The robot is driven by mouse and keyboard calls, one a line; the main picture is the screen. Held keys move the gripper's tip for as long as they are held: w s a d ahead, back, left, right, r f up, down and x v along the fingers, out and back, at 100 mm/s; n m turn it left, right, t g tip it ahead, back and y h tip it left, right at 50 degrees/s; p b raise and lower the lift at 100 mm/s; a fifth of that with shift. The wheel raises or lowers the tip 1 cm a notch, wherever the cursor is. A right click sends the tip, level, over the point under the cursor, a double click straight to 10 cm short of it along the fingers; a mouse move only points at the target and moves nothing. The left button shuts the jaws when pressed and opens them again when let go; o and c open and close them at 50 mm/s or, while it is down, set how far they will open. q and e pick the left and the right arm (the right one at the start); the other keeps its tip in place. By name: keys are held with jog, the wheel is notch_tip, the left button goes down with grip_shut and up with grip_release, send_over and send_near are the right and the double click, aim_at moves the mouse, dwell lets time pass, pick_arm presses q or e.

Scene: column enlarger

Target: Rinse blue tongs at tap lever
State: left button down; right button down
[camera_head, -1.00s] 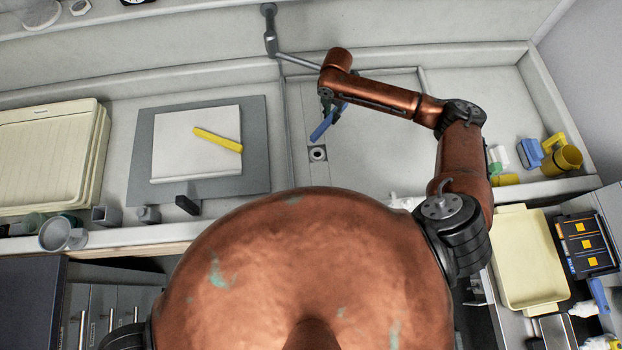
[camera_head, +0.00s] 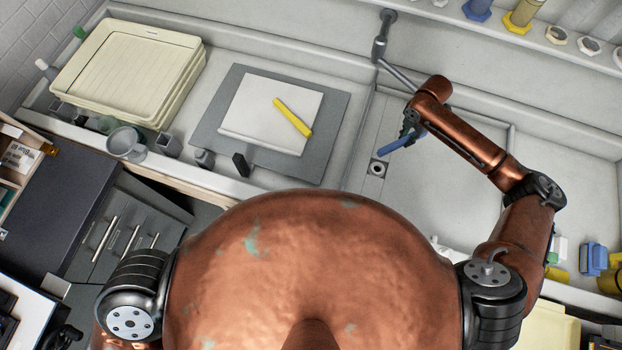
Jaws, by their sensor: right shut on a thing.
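The blue tongs (camera_head: 396,145) are held in my right gripper (camera_head: 412,124), which is shut on them above the sink basin, a little right of the drain (camera_head: 377,168). The tongs slant down to the left. The grey tap (camera_head: 380,48) rises at the back wall, and its spout runs down right toward my right wrist, ending close to it. No water can be made out. A separate tap lever cannot be told apart. My left shoulder shows at the lower left, but my left gripper is out of view.
Left of the sink, yellow tongs (camera_head: 292,117) lie on a white board on a grey mat (camera_head: 335,105). Stacked cream trays (camera_head: 95,105) stand at the far left, with a grey jug (camera_head: 126,143) in front. A blue item (camera_head: 594,259) stands at the right. The basin's right part is clear.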

jog(key=s+a+p, duration=0.3)
jog(key=s+p, duration=0.3)
jog(key=s, duration=0.1)
jog(key=shift+s+a, duration=0.15)
jog(key=shift+a, duration=0.05)
dwell(0.4)
dwell(1.1)
jog(key=s+a+r+p, duration=0.2)
jog(key=s+r+p, duration=0.2)
jog(key=p, duration=0.3)
jog(key=shift+s+p, duration=0.25)
jog(key=shift+p, duration=0.1)
jog(key=shift+r, duration=0.1)
dwell(1.1)
